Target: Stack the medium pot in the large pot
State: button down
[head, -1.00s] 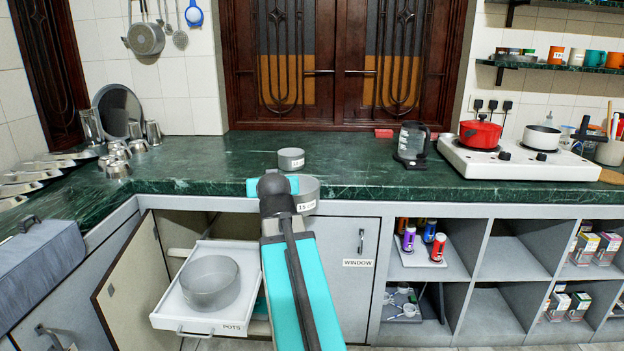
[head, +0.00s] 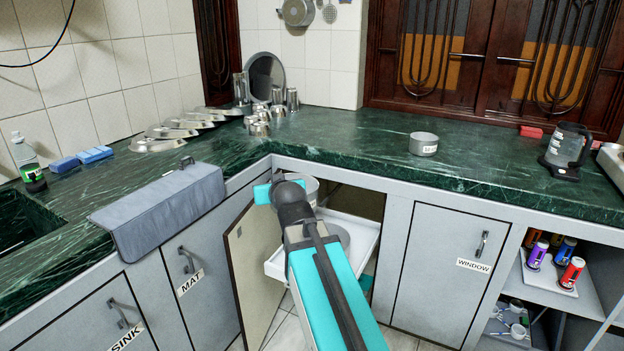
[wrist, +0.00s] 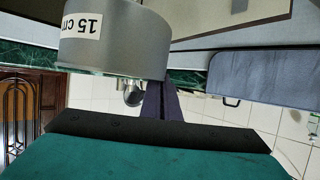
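The medium pot (head: 311,187) is grey. It shows large in the wrist view (wrist: 115,45) with a "15 cm" label. My gripper (wrist: 165,98) is shut on its wall and holds it in the air, in front of the counter edge and above the pulled-out drawer. In the head view my arm hides much of the gripper. The large pot (head: 340,236) sits in the white drawer (head: 362,226); my arm hides most of it. I cannot tell how well the two pots line up.
A smaller labelled pot (head: 423,145) stands on the green counter (head: 350,140). The open cabinet door (head: 253,262) stands left of the drawer. A grey folded mat (head: 165,208) hangs over the counter edge at left. Metal cups (head: 262,120) stand in the corner.

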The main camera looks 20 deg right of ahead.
jog(key=a+f+n+y, duration=0.1)
jog(key=a, duration=0.7)
jog(key=shift+w, duration=0.25)
jog(key=shift+f, duration=0.1)
